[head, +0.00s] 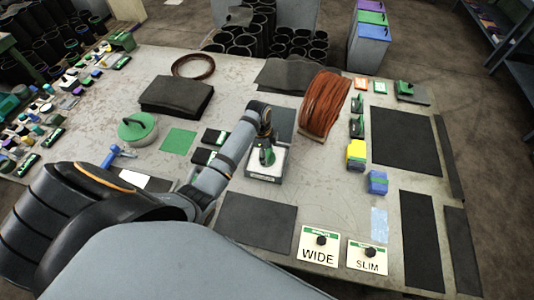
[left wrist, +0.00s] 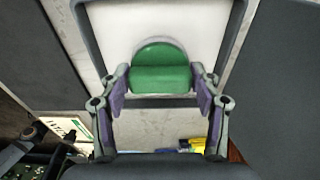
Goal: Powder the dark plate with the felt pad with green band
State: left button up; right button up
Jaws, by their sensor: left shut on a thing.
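The felt pad with green band (left wrist: 160,75) is a rounded grey pad with a broad green strip. In the left wrist view it sits between the two fingers of my left gripper (left wrist: 160,90), which is shut on it. In the head view the pad (head: 266,156) is over a white-bottomed, dark-rimmed tray (head: 262,180); the tray's white bottom also shows in the left wrist view (left wrist: 105,25). I cannot tell whether pad and tray touch. Several dark flat pieces lie around; one (head: 257,222) is in front of the tray, and I cannot tell which is the dark plate. My right gripper is not in view.
A reddish-brown coil (head: 325,103) stands just right of and behind the tray. Yellow (head: 356,153) and blue (head: 377,182) blocks are farther right. WIDE (head: 318,246) and SLIM (head: 367,257) cards lie at the front. A green-topped round thing (head: 137,127) is left.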

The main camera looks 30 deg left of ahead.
aim_at(267, 154)
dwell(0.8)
pick_arm(q)
jog(key=shift+s+f+p, duration=0.1)
jog(key=shift+p, duration=0.25)
dwell(0.4)
jog(key=shift+r+p, duration=0.3)
jog(key=shift+p, duration=0.05)
notch_tip(267, 154, up, 7)
jog(key=p, duration=0.7)
jog(key=shift+f, duration=0.25)
jog(key=shift+f, duration=0.1)
